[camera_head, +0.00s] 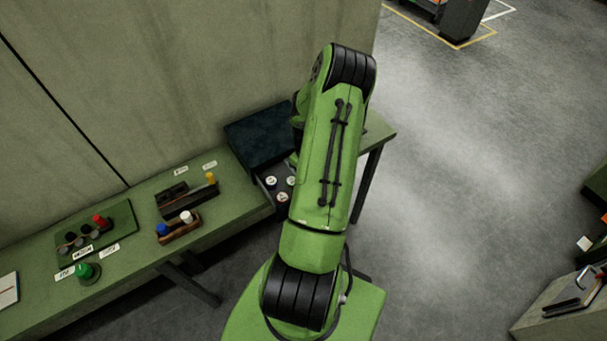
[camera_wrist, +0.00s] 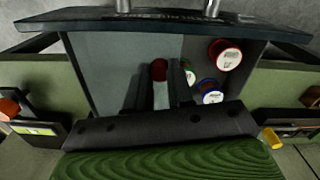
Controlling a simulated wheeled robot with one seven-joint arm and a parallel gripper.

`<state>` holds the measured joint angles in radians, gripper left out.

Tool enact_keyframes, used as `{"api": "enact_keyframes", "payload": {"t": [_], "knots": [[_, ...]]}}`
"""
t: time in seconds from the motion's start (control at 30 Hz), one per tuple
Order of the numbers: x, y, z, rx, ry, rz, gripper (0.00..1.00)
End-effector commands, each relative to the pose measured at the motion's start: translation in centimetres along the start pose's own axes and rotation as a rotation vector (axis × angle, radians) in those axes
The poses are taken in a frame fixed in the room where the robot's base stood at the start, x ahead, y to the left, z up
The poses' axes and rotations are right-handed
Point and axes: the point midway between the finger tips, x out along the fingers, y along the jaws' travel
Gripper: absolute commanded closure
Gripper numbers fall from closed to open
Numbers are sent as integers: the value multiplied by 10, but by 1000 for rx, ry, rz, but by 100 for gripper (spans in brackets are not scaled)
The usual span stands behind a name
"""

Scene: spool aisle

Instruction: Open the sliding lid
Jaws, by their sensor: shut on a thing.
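A dark open-topped box (camera_wrist: 90,75) fills the middle of the wrist view. A grey flat panel, seemingly the sliding lid (camera_wrist: 110,50), covers its left and middle part. To its right the box is open, showing several spools (camera_wrist: 225,55) with white faces and red, green or blue rims. My gripper (camera_wrist: 160,80) reaches over the panel, its two dark fingers closed around a dark red knob (camera_wrist: 158,67). In the head view white-faced spools (camera_head: 283,196) show inside the box, left of my arm; my arm hides the gripper and knob.
The green bench (camera_head: 235,190) also holds a black rack (camera_head: 185,196), a brown tray (camera_head: 180,229) and a green button (camera_head: 88,272). A wall runs behind. Open grey floor (camera_head: 450,150) lies right.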

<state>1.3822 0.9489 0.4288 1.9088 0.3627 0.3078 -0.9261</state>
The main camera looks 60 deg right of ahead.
Motion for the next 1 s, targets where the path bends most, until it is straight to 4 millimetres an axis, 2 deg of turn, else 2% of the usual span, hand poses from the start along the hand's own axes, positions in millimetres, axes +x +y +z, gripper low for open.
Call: {"api": "enact_keyframes", "payload": {"t": [0.03, 0.17, 0.2, 0.43, 0.53, 0.67, 1.0], "knots": [[0, 0, 0, 0, 0, 0, 73], [0, 0, 0, 0, 0, -1, 53], [0, 0, 0, 0, 0, -1, 52], [0, -1, 0, 0, -1, -1, 52], [-8, 0, 0, 0, 0, 1, 52], [-38, 1, -1, 0, 3, 7, 52], [-132, 0, -1, 0, 2, 5, 52]]}}
